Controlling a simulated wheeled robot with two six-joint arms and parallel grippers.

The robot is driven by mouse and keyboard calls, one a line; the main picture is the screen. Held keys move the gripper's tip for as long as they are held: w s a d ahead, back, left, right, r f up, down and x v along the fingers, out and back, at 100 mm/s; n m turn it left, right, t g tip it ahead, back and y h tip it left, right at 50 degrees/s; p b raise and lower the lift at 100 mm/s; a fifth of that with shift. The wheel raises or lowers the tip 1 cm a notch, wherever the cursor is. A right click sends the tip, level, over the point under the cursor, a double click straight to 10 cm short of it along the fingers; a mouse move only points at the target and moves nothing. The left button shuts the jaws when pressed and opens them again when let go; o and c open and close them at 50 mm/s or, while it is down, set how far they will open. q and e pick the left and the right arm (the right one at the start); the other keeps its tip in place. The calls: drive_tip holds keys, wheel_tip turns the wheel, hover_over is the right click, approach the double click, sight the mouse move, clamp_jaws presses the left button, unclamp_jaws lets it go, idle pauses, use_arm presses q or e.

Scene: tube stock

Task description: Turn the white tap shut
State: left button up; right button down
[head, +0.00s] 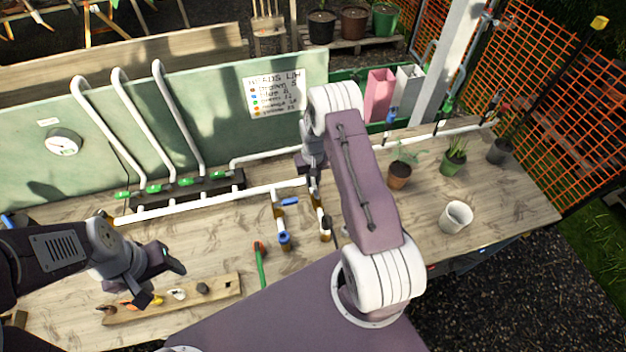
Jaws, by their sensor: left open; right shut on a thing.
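Two brass-coloured taps hang from the white pipe at the middle of the bench. The left one (283,222) has a blue handle. The right one (325,225) is directly below my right gripper (314,188), which is shut at its upper part by the pipe. My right wrist largely hides the jaws and what they hold, so I cannot make out a white handle or its angle. My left gripper (167,280) is open and empty, above a wooden strip (215,291) at the front left.
The strip carries small orange, white and dark pieces. A green hose piece with a red end (260,262) lies left of the taps. Green-handled valves (186,181) stand behind. Potted plants (400,170) and a white cup (456,217) are at right.

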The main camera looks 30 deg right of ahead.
drive_tip(key=shift+w+d, duration=0.1)
drive_tip(key=shift+w, duration=0.1)
drive_tip(key=s+d+m+b, duration=0.3)
drive_tip(key=s+m+b, duration=0.2)
drive_tip(key=m, duration=1.3)
drive_tip(key=shift+s+d, duration=0.3)
drive_tip(key=shift+s, duration=0.05)
drive_tip(key=shift+s+r, duration=0.1)
idle(0.4)
drive_tip(key=c, duration=1.4)
unclamp_jaws()
drive_tip(key=shift+o, duration=0.2)
drive_tip(key=shift+s+d, duration=0.1)
drive_tip(key=shift+s, duration=0.05)
